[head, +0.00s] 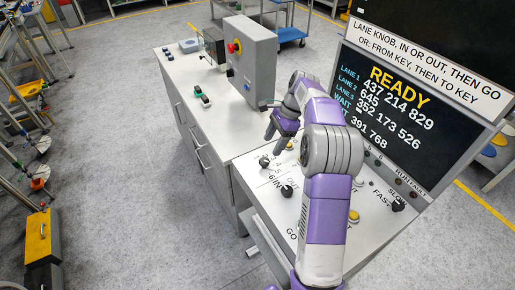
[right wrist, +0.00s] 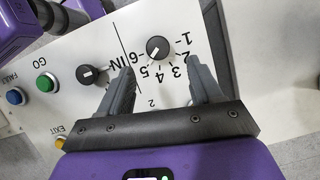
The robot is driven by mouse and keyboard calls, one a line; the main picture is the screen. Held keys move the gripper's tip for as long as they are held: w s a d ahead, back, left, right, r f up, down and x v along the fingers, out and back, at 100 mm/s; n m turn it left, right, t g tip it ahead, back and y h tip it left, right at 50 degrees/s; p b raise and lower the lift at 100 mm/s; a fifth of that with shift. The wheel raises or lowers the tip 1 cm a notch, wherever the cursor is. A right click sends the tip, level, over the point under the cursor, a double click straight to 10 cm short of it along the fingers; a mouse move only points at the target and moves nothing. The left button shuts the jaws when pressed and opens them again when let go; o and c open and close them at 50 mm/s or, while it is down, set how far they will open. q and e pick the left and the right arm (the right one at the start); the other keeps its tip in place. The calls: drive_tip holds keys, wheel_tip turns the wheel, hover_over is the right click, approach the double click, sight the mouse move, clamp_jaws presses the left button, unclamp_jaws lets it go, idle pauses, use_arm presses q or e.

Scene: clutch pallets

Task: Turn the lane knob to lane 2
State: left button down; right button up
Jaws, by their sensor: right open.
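The lane knob (right wrist: 158,48) is a round black knob on the white panel, with the numbers 1 to 6 around it. Its white mark points to the lower left in the right wrist view, toward the 5 and 6 side; the exact number is hard to tell. The knob also shows in the head view (head: 265,161). My right gripper (head: 279,138) is open above the panel. In the right wrist view its two fingers (right wrist: 160,68) appear either side of the lane knob's lower side, apart from it. My left gripper is not in view.
A second black knob (right wrist: 88,75) marked IN and OUT sits beside the lane knob. Green (right wrist: 46,83) and blue (right wrist: 15,97) buttons lie farther left. The display (head: 390,110) reads READY with lane numbers. A grey box with a red button (head: 237,46) stands behind.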

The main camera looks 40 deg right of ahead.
sight(265, 160)
drive_tip(key=b+x, duration=0.1)
drive_tip(key=x, duration=0.6)
drive_tip(key=shift+s+a+b, duration=0.1)
drive_tip(key=shift+s+b, duration=0.1)
drive_tip(key=shift+b, duration=0.15)
